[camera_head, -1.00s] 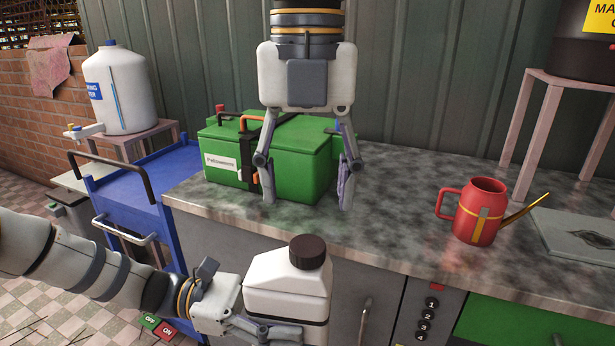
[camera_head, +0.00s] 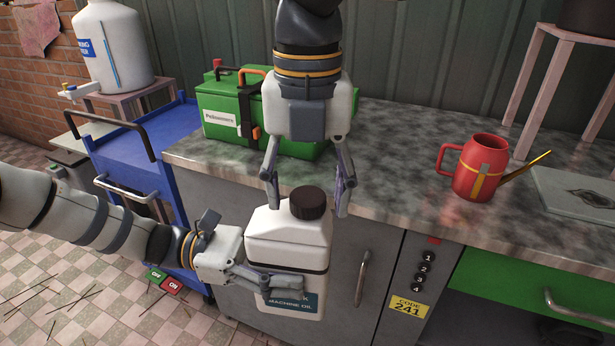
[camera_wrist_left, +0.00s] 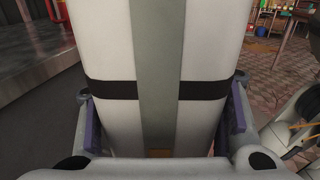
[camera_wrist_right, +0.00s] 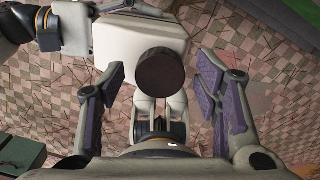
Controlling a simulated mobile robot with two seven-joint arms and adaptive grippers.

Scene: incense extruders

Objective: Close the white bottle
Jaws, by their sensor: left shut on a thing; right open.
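The white bottle (camera_head: 290,245) is upright with a dark band, a teal label and a dark brown cap (camera_head: 308,202) on its neck. My left gripper (camera_head: 285,283) is shut on the bottle's body and holds it in front of the counter. The left wrist view shows the bottle (camera_wrist_left: 200,60) between the fingers. My right gripper (camera_head: 308,205) points down with open fingers on either side of the cap. In the right wrist view the cap (camera_wrist_right: 160,72) lies between the open fingers, apart from both. Whether the cap is tight cannot be told.
The grey counter (camera_head: 400,180) stands behind the bottle, with a red watering can (camera_head: 480,168) and a green box (camera_head: 220,110) on it. A blue cart (camera_head: 135,150) is at the left. A white tank (camera_head: 115,50) stands behind it.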

